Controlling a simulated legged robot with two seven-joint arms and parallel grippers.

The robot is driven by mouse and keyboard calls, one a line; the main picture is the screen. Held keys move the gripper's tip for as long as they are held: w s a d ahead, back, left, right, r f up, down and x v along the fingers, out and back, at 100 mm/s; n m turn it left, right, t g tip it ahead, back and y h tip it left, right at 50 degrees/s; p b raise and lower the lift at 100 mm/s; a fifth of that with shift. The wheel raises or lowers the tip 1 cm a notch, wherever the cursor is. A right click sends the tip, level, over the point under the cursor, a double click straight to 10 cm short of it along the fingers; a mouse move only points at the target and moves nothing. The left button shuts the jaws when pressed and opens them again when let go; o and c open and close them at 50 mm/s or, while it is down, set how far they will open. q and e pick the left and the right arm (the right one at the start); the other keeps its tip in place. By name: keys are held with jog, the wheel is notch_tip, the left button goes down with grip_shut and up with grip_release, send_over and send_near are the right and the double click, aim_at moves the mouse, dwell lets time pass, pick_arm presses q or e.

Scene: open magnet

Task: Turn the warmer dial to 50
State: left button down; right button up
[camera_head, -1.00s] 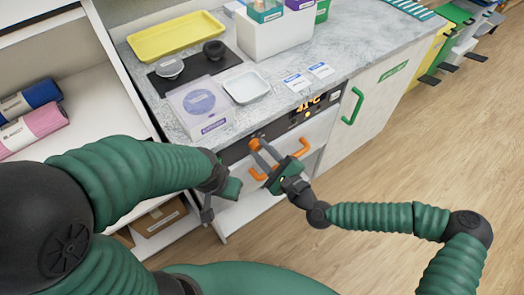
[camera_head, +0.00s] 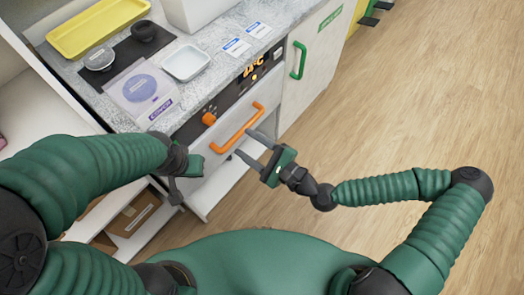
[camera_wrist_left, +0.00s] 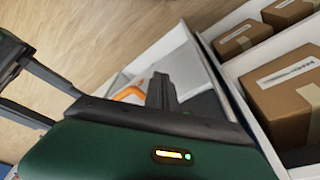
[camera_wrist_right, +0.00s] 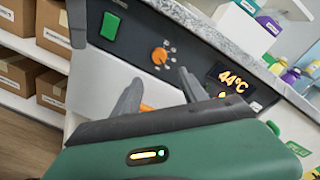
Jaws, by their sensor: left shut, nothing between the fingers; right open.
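The warmer dial (camera_head: 209,118) is an orange knob on the black panel below the counter; it also shows in the right wrist view (camera_wrist_right: 159,55) with marks around it.
The counter holds a yellow tray (camera_head: 98,28), a white dish (camera_head: 186,63) and a clear box (camera_head: 142,92). A white cabinet door with a green handle (camera_head: 299,60) stands to the right. Boxes (camera_wrist_left: 291,95) sit on shelves to the left. The wood floor at right is clear.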

jog(key=v, duration=0.5)
jog(key=shift+s+d+p, duration=0.1)
jog(key=shift+d+p, duration=0.05)
jog(key=shift+p, duration=0.25)
jog(key=shift+f, duration=0.1)
